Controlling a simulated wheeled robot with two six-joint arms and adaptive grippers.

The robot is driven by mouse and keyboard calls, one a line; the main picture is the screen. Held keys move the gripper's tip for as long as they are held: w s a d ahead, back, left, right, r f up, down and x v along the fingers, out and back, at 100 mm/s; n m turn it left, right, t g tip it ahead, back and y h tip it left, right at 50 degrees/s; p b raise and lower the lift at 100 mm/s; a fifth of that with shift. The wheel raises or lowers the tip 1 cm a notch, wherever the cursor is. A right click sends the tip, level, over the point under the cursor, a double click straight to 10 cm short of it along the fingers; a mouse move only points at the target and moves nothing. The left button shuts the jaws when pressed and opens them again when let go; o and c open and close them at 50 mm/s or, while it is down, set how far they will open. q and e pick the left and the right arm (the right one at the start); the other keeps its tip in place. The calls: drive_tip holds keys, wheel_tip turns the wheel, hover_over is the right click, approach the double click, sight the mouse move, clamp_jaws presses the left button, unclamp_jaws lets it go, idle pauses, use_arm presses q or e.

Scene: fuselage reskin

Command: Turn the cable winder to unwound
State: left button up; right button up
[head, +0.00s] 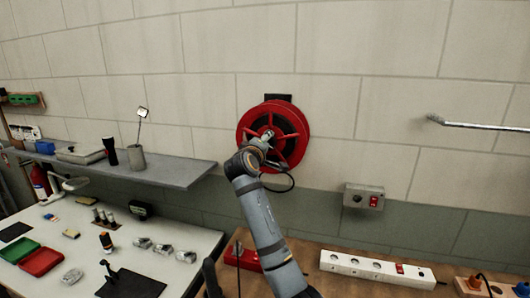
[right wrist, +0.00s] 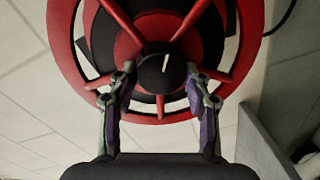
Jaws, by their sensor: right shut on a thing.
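The cable winder (head: 301,123) is a red wheel-like reel with spokes and a dark inside, mounted on the wall. In the right wrist view its red rim (right wrist: 62,45) and spokes fill the upper part, with a round black hub (right wrist: 163,72) bearing a short, slightly tilted white mark. My right gripper (head: 266,138) is at the front of the reel, hiding part of its centre. In the right wrist view my right gripper (right wrist: 160,74) has one finger on each side of the hub and is shut on the winder. My left gripper is out of view.
A dark cable (head: 291,182) hangs below the reel. A grey switch box (head: 364,197) is on the wall to the right. A power strip (head: 375,268) lies on the wooden bench below. A shelf (head: 180,175) and a white table (head: 185,225) are at left.

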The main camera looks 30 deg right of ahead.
drive_tip(key=shift+s+d+f+m+t+h+b, duration=0.1)
drive_tip(key=shift+f+m+h+b, duration=0.05)
drive_tip(key=shift+m+b, duration=4.05)
drive_tip(key=shift+s+d+f+m+t+h+b, duration=0.15)
drive_tip(key=shift+m+b, duration=2.5)
drive_tip(key=shift+m, duration=2.95)
drive_tip(key=shift+f+m+t+h+b, duration=0.1)
drive_tip(key=shift+f+m+h+b, duration=0.1)
drive_tip(key=shift+m+b, duration=4)
drive_tip(key=shift+m+p, duration=0.7)
drive_tip(key=shift+m, duration=0.3)
drive_tip(key=o, duration=1.1)
drive_tip(key=shift+r, duration=0.15)
drive_tip(key=shift+o, duration=0.2)
